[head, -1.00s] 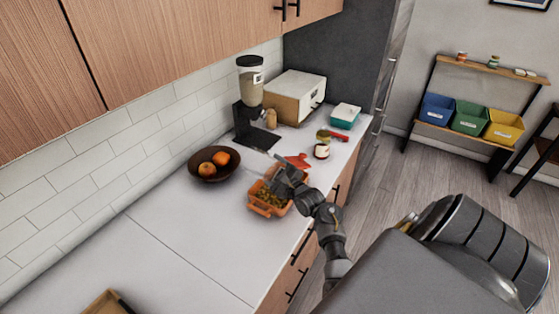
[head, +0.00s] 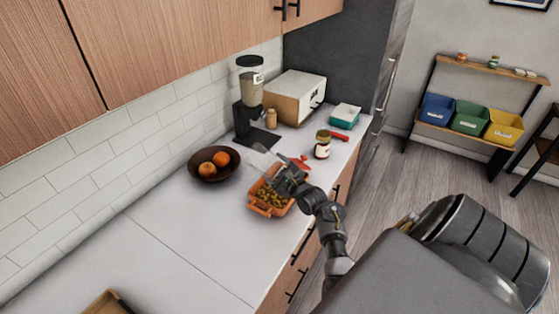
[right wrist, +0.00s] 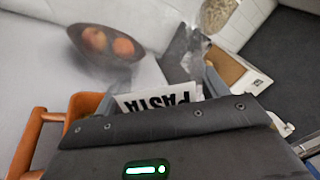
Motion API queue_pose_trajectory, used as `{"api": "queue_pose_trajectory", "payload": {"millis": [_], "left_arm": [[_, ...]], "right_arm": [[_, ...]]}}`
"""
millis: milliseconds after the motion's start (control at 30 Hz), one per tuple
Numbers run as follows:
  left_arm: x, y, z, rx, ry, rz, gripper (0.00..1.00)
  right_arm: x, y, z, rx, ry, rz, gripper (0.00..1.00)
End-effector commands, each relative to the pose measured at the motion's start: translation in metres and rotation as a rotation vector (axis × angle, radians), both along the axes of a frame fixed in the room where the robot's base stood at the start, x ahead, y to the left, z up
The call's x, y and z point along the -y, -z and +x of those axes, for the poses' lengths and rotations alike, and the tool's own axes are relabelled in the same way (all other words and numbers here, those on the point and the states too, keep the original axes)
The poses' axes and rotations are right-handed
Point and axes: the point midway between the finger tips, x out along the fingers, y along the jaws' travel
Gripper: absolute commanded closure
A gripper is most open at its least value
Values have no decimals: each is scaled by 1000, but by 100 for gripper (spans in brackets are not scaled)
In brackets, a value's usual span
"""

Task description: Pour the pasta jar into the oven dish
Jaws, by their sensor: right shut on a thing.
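The orange oven dish (head: 262,211) stands near the counter's front edge, with greenish-yellow pasta (head: 270,198) in it. My right gripper (head: 284,178) is over the dish's far part and hides some of it. It is shut on the clear pasta jar (head: 262,157), which is faint in the head view and seems tipped over. In the right wrist view the jar's white label (right wrist: 158,103) reads PASTA upside down, and the orange dish (right wrist: 86,104) shows at lower left. I cannot tell how much pasta the jar holds. My left gripper is not in view.
A brown fruit bowl (head: 203,175) stands left of the dish. A coffee grinder (head: 249,105), a wooden-fronted box (head: 294,97), a labelled jar (head: 322,149) and a red item (head: 300,162) are beyond.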

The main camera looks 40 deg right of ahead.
Motion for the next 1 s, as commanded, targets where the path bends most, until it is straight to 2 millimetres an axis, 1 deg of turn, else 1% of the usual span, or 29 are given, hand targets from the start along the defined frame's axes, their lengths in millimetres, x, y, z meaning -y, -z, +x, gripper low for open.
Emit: {"api": "queue_pose_trajectory", "payload": {"millis": [33, 1000], "left_arm": [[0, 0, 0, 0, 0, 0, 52], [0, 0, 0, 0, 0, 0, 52]], "right_arm": [[1, -3, 0, 5, 0, 4, 67], [9, -14, 0, 13, 0, 109, 67]]}}
